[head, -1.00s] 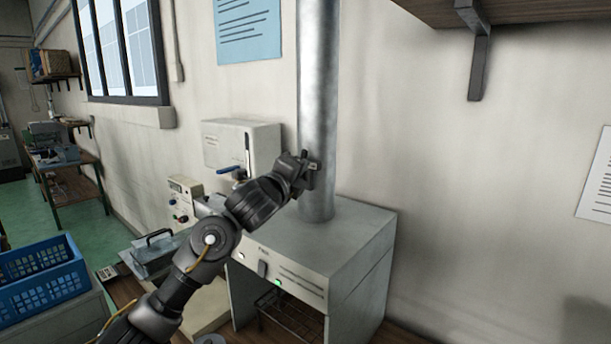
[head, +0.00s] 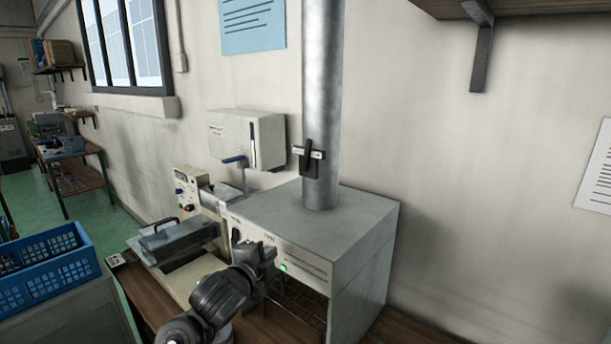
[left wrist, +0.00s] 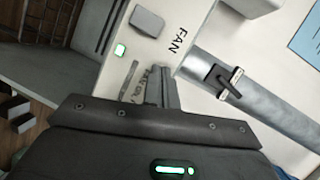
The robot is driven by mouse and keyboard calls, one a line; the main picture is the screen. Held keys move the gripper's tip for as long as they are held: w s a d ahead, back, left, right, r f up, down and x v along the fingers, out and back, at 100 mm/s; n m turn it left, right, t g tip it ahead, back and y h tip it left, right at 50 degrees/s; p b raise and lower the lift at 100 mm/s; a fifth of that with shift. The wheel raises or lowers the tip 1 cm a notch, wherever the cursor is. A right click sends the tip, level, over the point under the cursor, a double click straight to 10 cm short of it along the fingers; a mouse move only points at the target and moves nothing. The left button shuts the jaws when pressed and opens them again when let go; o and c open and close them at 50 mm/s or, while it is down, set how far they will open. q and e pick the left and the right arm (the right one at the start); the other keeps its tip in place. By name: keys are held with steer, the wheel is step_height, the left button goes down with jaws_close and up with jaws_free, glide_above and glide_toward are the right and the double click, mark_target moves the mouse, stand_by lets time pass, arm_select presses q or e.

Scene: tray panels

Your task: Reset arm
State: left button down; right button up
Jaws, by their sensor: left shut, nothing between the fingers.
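My left arm comes in from the bottom of the head view. Its gripper (head: 256,256) is shut and empty, low in front of the front panel of a grey box-shaped unit (head: 350,240). In the left wrist view the shut fingers (left wrist: 160,92) show before that panel, beside the word FAN, a grey rocker switch (left wrist: 147,21) and a lit green lamp (left wrist: 120,50). I cannot tell whether the fingers touch the panel. A dark handle with a pale crossbar (head: 310,158) is on the metal duct above the unit. My right gripper is in neither view.
The metal duct (head: 321,90) rises from the unit. To its left are a white wall box (head: 240,138), a small control box (head: 186,190) and a grey lidded device (head: 178,240). A blue crate (head: 45,275) stands at the far left. A shelf bracket (head: 482,60) hangs at upper right.

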arm_select(q)
steer(key=s+a+f+n+g+y, duration=0.25)
steer(key=s+a+f+n, duration=0.2)
steer(key=s+f, duration=0.55)
steer(key=s+a+f+n+g+y, duration=0.1)
steer(key=s+a+f+n+g, duration=0.3)
steer(key=s+f, duration=0.5)
steer(key=s+a+f+n+g+y, duration=0.15)
steer(key=s+a+f+n, duration=0.35)
steer(key=s, duration=0.6)
steer(key=s+a+f+n+g, duration=0.2)
steer(key=s+f+n+g, duration=0.15)
steer(key=s+f, duration=0.6)
steer(key=s+f+g+b, duration=0.1)
steer(key=s+f+b, duration=0.2)
steer(key=f, duration=2.3)
steer(key=s+a+f+g+b, duration=0.1)
steer(key=s+a+f+b, duration=0.1)
steer(key=s+f, duration=1.4)
step_height(320, 180, down, 2)
steer(key=shift+s+a+f, duration=0.1)
steer(key=shift+s+a, duration=0.15)
steer(key=shift+a, duration=0.25)
